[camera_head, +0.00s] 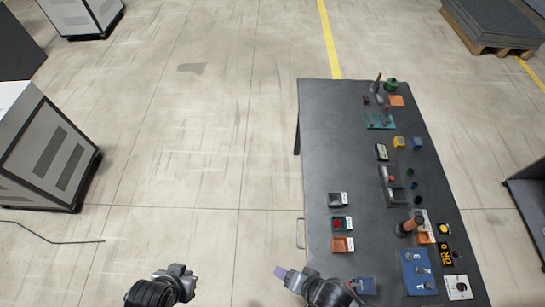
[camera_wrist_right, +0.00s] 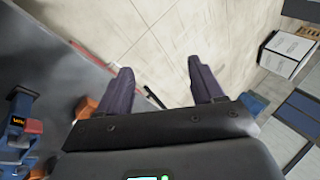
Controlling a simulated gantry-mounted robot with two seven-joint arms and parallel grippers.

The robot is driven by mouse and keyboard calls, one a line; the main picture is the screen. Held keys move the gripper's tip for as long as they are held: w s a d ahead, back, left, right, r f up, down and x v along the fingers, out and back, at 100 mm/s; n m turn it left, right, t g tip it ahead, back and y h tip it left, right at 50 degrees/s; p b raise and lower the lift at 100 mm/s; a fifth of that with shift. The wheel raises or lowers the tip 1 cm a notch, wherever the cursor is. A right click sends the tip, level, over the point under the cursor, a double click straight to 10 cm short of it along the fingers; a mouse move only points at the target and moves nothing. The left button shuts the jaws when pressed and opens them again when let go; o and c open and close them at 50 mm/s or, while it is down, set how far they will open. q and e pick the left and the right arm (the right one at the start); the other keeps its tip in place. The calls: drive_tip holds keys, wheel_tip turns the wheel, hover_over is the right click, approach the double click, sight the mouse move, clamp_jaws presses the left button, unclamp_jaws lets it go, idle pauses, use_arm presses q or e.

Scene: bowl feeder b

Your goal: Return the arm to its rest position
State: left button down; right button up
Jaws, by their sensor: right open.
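My right gripper (camera_head: 283,273) is at the bottom of the head view, beside the left edge of the dark table near its front corner. In the right wrist view the right gripper (camera_wrist_right: 162,85) has its two dark fingers spread apart with nothing between them. Floor shows past its fingertips. My left gripper (camera_head: 180,269) is at the bottom left of the head view, over bare floor and clear of the table. Its fingers are too small and foreshortened to tell whether they are open.
The dark table (camera_head: 335,140) carries several small parts, a blue panel (camera_head: 416,272) and an orange-brown cylinder (camera_head: 411,225) along its right side. A metal handle (camera_head: 300,233) sticks out at its left edge. A grey cabinet (camera_head: 45,150) stands far left. The floor between is free.

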drive_tip(key=d+r+n+h, duration=0.2)
drive_tip(key=d+r+n, duration=0.1)
drive_tip(key=d, duration=0.5)
drive_tip(key=d+r+n+h, duration=0.3)
drive_tip(key=d+r, duration=0.3)
drive_tip(key=d, duration=0.2)
drive_tip(key=shift+d+n+g, duration=0.2)
drive_tip(key=shift+n+g, duration=0.1)
drive_tip(key=shift+n, duration=0.3)
idle(0.4)
